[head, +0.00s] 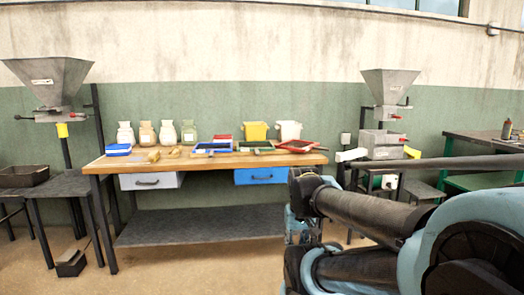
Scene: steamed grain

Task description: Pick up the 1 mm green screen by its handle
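A small flat green-edged item (265,150), which looks like the green screen, lies on the wooden workbench (110,165) right of centre. It sits between a blue-framed screen (212,147) on its left and a red-framed screen (297,146) on its right. Its handle and any size marking are too small to make out. My arm fills the lower right of the head view, well in front of the bench. I cannot make out my gripper's fingers anywhere in the view.
Several jars (168,132) stand at the back left of the bench. A yellow container (256,131) and a white container (289,130) stand behind the screens. Metal hoppers (48,75) (388,85) flank the bench.

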